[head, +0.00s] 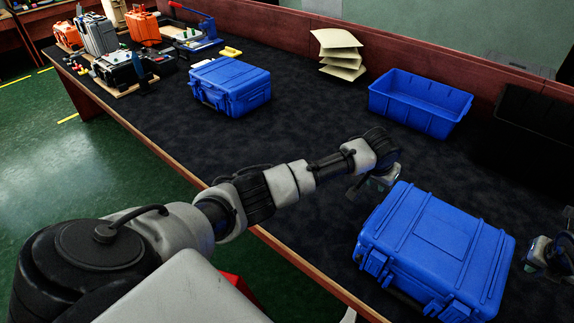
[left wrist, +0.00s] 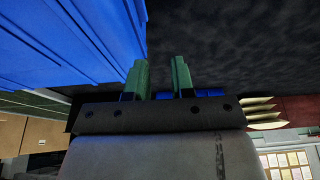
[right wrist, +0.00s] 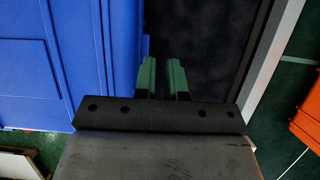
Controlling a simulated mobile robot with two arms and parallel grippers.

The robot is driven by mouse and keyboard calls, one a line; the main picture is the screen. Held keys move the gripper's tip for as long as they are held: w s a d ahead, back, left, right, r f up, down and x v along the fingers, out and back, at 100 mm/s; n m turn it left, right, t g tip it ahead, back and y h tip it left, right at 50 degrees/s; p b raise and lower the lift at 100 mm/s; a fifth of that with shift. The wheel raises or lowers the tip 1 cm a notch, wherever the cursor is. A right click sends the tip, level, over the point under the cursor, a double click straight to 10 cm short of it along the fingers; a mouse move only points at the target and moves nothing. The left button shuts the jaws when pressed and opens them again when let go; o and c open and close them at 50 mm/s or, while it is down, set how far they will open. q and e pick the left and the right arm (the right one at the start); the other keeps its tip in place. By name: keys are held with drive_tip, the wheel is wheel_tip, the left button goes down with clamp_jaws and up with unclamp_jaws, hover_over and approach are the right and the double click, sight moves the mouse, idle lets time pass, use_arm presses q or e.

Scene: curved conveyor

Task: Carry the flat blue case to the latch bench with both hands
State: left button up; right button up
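The flat blue case (head: 437,250) lies on the dark bench top at the front right, lid up, latches facing the lower left. My left gripper (head: 373,184) is beside its upper-left corner. In the left wrist view the fingers (left wrist: 160,78) are apart, with only dark bench top between them, and the case (left wrist: 65,40) fills the upper left. My right gripper (head: 545,256), partly cut off by the frame, is beside the case's right side. In the right wrist view its fingers (right wrist: 163,78) stand slightly apart and empty, with the case (right wrist: 90,60) to their left. I cannot tell whether either gripper touches it.
Another blue case (head: 230,85) stands farther back on the bench. A blue open bin (head: 420,100) and a black bin (head: 525,125) stand at the right. The bench middle is clear.

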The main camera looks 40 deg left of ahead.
drive_tip(key=shift+o, duration=0.9)
drive_tip(key=shift+s, duration=0.1)
use_arm(q)
drive_tip(key=shift+a, duration=0.1)
use_arm(e)
drive_tip(key=shift+d, duration=0.1)
use_arm(q)
drive_tip(key=v, duration=1.2)
use_arm(e)
drive_tip(key=v, duration=1.2)
